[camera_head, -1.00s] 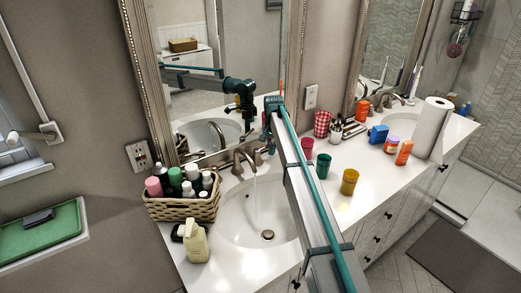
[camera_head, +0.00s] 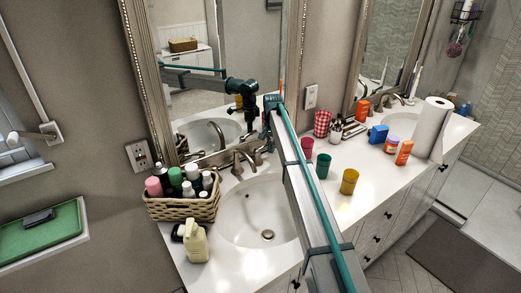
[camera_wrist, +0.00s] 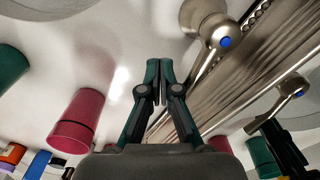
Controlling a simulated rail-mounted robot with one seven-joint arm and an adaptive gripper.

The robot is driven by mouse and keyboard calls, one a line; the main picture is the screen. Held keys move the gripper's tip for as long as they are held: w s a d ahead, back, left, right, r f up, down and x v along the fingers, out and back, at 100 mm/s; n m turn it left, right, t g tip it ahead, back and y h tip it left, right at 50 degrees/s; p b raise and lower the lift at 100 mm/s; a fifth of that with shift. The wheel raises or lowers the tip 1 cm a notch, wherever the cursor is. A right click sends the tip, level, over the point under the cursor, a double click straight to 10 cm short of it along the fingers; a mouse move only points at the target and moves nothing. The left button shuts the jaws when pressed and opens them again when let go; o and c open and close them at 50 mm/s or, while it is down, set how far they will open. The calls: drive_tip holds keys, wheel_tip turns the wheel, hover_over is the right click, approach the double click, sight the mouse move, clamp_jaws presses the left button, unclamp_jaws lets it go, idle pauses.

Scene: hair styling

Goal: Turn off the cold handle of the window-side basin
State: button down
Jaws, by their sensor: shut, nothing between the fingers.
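The window-side basin (camera_head: 240,215) is the near left one in the head view, and no water stream shows in it. Its bronze faucet (camera_head: 244,158) stands against the mirror wall. The cold handle (camera_head: 259,157) is on the faucet's right, partly hidden by my arm. In the wrist view the cold handle (camera_wrist: 205,35) shows a blue dot and a lever pointing down toward my fingers. My gripper (camera_wrist: 159,65) is shut and empty, just beside the lever; I cannot tell whether they touch. In the head view its fingers are hard to make out behind my arm.
A pink cup (camera_head: 306,147), green cup (camera_head: 323,165) and yellow cup (camera_head: 349,181) stand right of my arm. A basket of bottles (camera_head: 183,205) and a soap bottle (camera_head: 195,242) stand at left. The mirror (camera_head: 215,45) rises close behind the faucet.

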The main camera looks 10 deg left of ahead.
drive_tip(key=shift+s+d+r, duration=0.1)
drive_tip(key=shift+s+d, duration=0.25)
drive_tip(key=shift+s, duration=0.05)
wheel_tip(320, 180, up, 7)
drive_tip(key=p, duration=0.3)
idle(0.3)
